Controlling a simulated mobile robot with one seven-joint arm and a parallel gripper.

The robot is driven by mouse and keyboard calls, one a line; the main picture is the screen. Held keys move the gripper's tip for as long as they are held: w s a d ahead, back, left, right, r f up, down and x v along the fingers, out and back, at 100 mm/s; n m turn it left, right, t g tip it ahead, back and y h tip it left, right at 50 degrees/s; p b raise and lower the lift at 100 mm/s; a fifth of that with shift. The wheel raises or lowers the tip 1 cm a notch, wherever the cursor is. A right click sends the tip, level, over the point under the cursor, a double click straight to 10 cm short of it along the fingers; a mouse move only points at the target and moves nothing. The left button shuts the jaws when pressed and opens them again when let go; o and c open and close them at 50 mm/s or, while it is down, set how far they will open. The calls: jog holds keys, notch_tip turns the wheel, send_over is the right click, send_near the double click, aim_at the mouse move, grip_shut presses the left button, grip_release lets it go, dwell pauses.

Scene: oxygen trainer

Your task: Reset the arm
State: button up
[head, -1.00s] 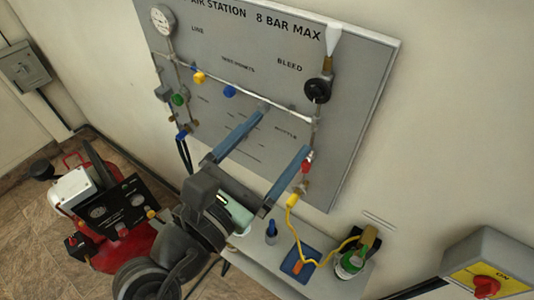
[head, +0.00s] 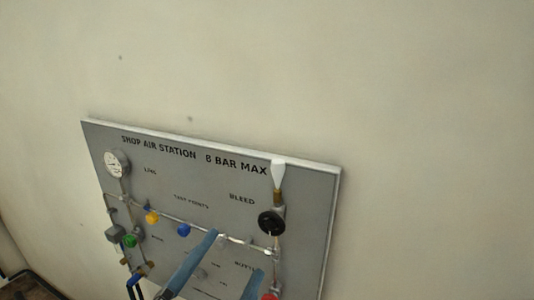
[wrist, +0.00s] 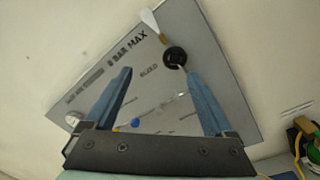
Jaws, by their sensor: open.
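My gripper (wrist: 155,90) is open in the wrist view, with two blue fingers spread wide and nothing between them. In the head view only the blue fingers (head: 222,268) show at the bottom edge, in front of the lower part of the grey air station panel (head: 315,205); the rest of my arm is out of frame. The panel also shows tilted in the wrist view (wrist: 205,50), beyond the fingers. Whether the fingers touch anything is not seen; they look apart from the panel.
The panel carries a gauge (head: 117,164), a black bleed knob (head: 271,222), a white cone (head: 278,174), and yellow (head: 152,217), blue (head: 184,230) and green (head: 129,241) fittings. A yellow hose (wrist: 297,150) lies at lower right in the wrist view. The wall above is bare.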

jog(key=s+d+r+m+t+y+b, duration=0.2)
jog(key=r+m+t+y+b, duration=0.1)
jog(key=r+m, duration=0.7)
jog(key=s+d+r+m+t+y+b, duration=0.2)
jog(key=r+m+t+b, duration=0.4)
jog(key=r+m, duration=0.4)
jog(key=d+m+t+y, duration=0.1)
jog(key=m, duration=0.2)
jog(key=shift+s+d+r+m, duration=0.2)
jog(key=shift+r+m, duration=0.1)
jog(key=shift+m, duration=0.1)
